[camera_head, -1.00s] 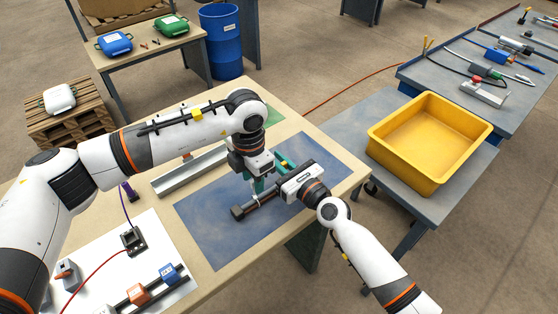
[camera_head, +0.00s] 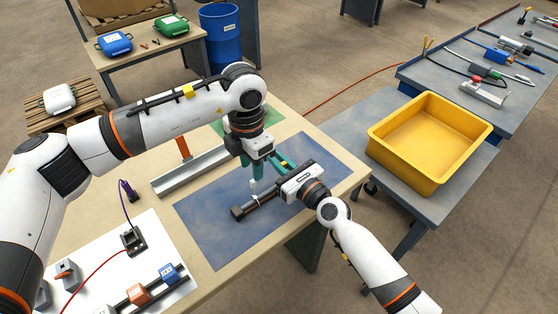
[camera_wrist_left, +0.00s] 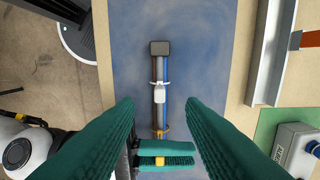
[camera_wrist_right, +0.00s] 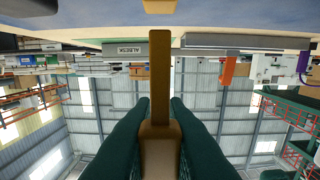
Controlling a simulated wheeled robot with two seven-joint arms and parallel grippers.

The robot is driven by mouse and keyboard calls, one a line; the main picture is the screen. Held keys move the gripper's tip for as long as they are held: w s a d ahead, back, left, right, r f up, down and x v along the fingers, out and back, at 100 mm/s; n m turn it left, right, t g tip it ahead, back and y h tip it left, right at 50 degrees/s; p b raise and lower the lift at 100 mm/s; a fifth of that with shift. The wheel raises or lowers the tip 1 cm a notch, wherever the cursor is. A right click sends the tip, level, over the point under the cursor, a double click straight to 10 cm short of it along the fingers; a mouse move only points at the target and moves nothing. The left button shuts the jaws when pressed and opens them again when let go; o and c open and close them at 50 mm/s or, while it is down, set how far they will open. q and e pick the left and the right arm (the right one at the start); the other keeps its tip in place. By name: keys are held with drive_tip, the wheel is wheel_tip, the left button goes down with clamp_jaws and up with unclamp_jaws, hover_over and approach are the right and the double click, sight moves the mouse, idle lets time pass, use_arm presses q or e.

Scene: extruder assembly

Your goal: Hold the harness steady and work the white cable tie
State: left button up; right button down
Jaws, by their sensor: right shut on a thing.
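The blue mat (camera_head: 215,235) is otherwise clear. A metal channel (camera_head: 190,172) lies behind it, and a white board with switches (camera_head: 160,240) lies at the left. A yellow bin (camera_head: 430,140) stands on a cart to the right.

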drive_tip(key=c, duration=1.3)
unclamp_jaws()
drive_tip(key=shift+f, duration=0.1)
drive_tip(key=shift+c, duration=0.2)
drive_tip(key=v, duration=1.2)
